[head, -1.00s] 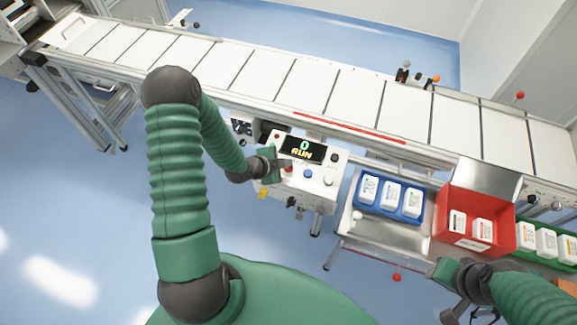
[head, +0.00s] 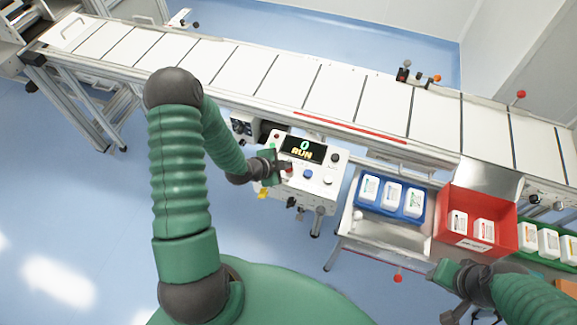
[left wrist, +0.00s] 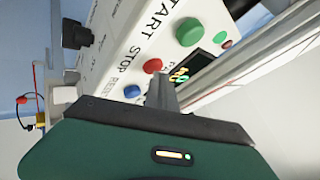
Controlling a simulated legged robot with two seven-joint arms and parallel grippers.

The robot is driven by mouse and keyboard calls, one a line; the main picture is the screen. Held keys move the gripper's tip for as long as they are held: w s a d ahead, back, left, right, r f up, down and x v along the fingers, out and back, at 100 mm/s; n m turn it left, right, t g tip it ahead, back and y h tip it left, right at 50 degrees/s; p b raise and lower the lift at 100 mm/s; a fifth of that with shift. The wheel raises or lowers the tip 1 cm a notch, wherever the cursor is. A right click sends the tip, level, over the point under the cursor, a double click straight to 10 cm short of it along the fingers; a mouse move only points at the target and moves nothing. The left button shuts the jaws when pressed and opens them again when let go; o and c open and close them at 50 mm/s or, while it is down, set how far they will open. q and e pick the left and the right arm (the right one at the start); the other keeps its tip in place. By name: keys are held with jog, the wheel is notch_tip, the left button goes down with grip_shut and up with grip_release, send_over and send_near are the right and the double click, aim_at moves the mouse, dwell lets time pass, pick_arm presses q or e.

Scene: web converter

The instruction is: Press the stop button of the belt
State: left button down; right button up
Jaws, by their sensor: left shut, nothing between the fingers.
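The control box (head: 335,158) stands at the front of the belt (head: 285,88), and its display (head: 303,148) reads "0 RUN". The red stop button (left wrist: 152,66), labelled STOP, sits between the green start button (left wrist: 189,32) and the blue reset button (left wrist: 132,91) in the left wrist view. My left gripper (left wrist: 162,90) is shut and empty, with its fingertips close to the red button; I cannot tell whether they touch. In the head view the left gripper (head: 279,169) is at the box's left side, beside the red button (head: 288,169). My right gripper (head: 452,290) is low at the right.
A blue tray (head: 362,213) with white bottles, a red bin (head: 450,225) with bottles and a green bin at the far right stand right of the box. A black knob (left wrist: 76,35) projects from the box. Blue floor is free at the left.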

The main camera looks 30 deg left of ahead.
pick_arm(q)
jog(key=shift+r+p, duration=0.8)
jog(key=shift+r, duration=0.25)
notch_tip(320, 180, up, 5)
jog(key=p, duration=0.4)
dwell(0.5)
